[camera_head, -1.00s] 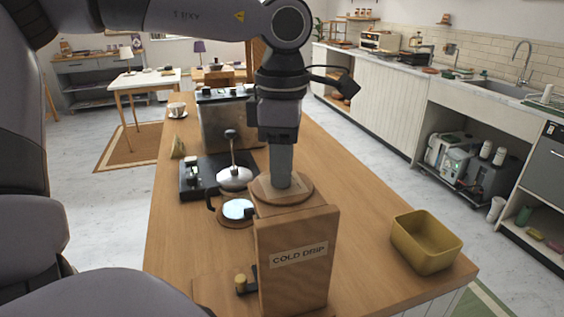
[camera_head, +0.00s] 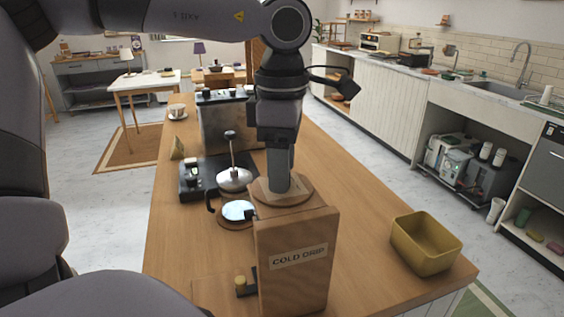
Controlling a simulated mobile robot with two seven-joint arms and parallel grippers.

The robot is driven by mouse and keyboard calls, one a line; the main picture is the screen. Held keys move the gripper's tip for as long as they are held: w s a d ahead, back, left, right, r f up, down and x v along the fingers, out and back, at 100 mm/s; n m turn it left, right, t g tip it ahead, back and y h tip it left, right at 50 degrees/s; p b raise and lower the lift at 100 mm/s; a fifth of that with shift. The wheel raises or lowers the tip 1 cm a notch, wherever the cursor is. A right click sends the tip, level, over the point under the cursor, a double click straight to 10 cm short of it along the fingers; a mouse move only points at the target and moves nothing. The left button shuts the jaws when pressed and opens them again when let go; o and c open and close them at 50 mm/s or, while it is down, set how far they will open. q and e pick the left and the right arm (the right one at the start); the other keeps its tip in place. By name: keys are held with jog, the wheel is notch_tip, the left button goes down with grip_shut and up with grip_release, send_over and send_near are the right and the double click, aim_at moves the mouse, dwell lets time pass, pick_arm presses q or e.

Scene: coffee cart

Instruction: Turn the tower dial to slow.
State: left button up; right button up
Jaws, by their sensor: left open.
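The wooden cold drip tower (camera_head: 288,284) stands at the near end of the counter, its "COLD DRIP" label facing me. Its top carries a round wooden disc (camera_head: 303,196). My left gripper (camera_head: 279,182) points straight down over the top of the tower. It is open, but its fingers overlap in this view, and I cannot tell whether they touch the top. No dial marked "slow" can be made out; the gripper may cover it. A small brass knob (camera_head: 240,282) on a dark bracket sits at the tower's lower left. My right gripper is not in view.
A glass vessel with a dark handle (camera_head: 237,211) stands just left behind the tower. A black appliance (camera_head: 192,184) with a silver domed part and a metal machine (camera_head: 222,128) are farther back. A yellow bin (camera_head: 425,247) stands at right. Counter between is clear.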

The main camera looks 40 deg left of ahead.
pick_arm(q)
notch_tip(320, 180, up, 7)
jog(key=shift+r, duration=0.1)
dwell(0.3)
dwell(0.5)
